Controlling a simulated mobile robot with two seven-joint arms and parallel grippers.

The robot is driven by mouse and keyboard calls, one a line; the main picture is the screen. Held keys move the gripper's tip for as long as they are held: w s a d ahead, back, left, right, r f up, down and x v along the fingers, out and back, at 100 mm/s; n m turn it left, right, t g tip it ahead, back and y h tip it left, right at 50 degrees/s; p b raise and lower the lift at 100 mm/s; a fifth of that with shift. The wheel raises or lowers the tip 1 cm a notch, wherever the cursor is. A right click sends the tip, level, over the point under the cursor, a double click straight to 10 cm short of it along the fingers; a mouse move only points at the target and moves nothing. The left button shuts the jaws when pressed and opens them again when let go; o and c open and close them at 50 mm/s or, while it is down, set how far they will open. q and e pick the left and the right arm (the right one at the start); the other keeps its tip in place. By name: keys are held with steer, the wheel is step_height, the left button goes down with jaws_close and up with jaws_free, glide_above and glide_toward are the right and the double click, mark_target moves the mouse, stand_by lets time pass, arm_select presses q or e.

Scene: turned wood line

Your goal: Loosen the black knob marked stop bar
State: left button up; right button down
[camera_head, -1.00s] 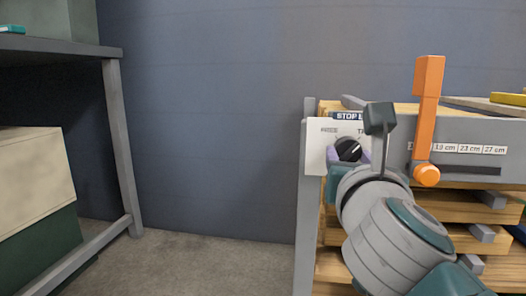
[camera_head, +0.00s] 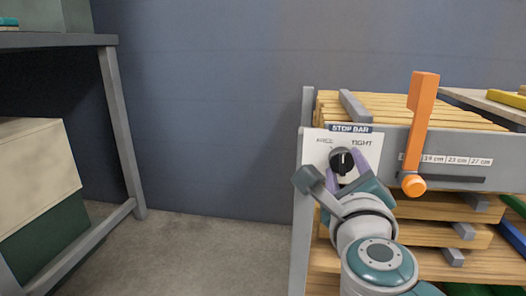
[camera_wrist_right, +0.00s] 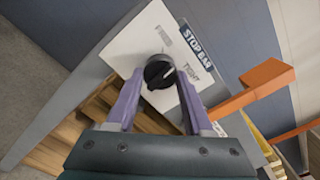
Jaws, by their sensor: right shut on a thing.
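The black knob (camera_head: 341,160) sits on a white plate (camera_head: 318,152) under a dark "STOP BAR" label (camera_head: 350,128). The plate reads "TIGHT" on the right and a fainter word on the left, which the right wrist view shows as "FREE". My right gripper (camera_head: 348,168) has its purple fingers on both sides of the black knob (camera_wrist_right: 159,72) and is shut on it. The knob's white mark points about upward in the head view, between the two words. My left gripper is not in view.
An orange lever (camera_head: 420,120) stands right of the plate on a grey rail with a centimetre scale (camera_head: 458,160). Wooden slats (camera_head: 400,108) lie behind and below. A dark table (camera_head: 60,40) with a beige and green box (camera_head: 35,170) is at left. Open floor lies between.

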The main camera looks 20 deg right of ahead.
steer(key=n+p, duration=0.2)
steer(key=n, duration=0.2)
steer(key=shift+r+n, duration=0.15)
steer(key=shift+n, duration=0.15)
steer(key=shift+n+p, duration=0.9)
steer(key=shift+n, duration=0.5)
steer(key=shift+c, duration=1.5)
jaws_free()
steer(key=p+v, duration=0.2)
steer(key=v, duration=0.8)
steer(key=shift+p, duration=0.4)
steer(key=shift+d, duration=0.1)
